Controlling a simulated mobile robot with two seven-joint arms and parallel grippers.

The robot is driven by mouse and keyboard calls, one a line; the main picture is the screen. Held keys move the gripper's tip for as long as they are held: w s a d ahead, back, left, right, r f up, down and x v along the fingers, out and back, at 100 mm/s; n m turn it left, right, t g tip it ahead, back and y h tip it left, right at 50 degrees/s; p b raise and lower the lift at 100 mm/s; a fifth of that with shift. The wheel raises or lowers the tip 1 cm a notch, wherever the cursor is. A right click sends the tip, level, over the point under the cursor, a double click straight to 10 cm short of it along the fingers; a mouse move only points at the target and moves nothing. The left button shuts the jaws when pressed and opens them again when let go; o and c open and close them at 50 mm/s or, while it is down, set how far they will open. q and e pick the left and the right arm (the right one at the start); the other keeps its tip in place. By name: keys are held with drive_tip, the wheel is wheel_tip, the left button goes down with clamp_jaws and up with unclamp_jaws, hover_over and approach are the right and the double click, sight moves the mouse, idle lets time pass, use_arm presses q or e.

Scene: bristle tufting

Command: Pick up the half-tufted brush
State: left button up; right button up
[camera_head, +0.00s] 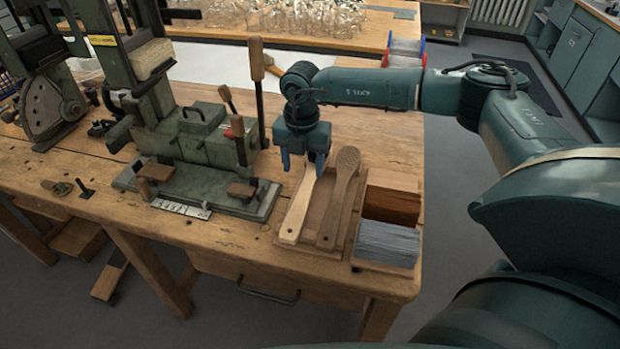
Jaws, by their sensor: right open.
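Two wooden brushes lie side by side in a shallow wooden tray (322,250) near the right end of the workbench. The pale brush (296,212) is on the left, its handle toward the front edge and its head hidden by my right gripper. The darker brush (340,195) is on the right, with a dotted oval head at the back. I cannot tell from here which one is half-tufted. My right gripper (303,163) is open, pointing down over the head end of the pale brush. I cannot tell whether it touches it. My left gripper is out of view.
Right of the brushes, a divided box holds brown bristles (392,205) and grey bristles (387,242). A green tufting machine (205,150) with upright wooden-handled levers stands close on the left. Bare bench top (385,130) shows behind the tray.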

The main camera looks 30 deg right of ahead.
sight(306, 187)
drive_tip(key=shift+s+d+f+p, duration=0.1)
drive_tip(key=shift+d+f+p, duration=0.1)
drive_tip(key=shift+f, duration=1.3)
drive_tip(key=shift+s+d+f+p, duration=0.1)
drive_tip(key=shift+f+p, duration=0.05)
drive_tip(key=shift+f, duration=1.3)
drive_tip(key=shift+c, duration=0.6)
drive_tip(key=c, duration=1)
drive_tip(key=shift+r, duration=0.1)
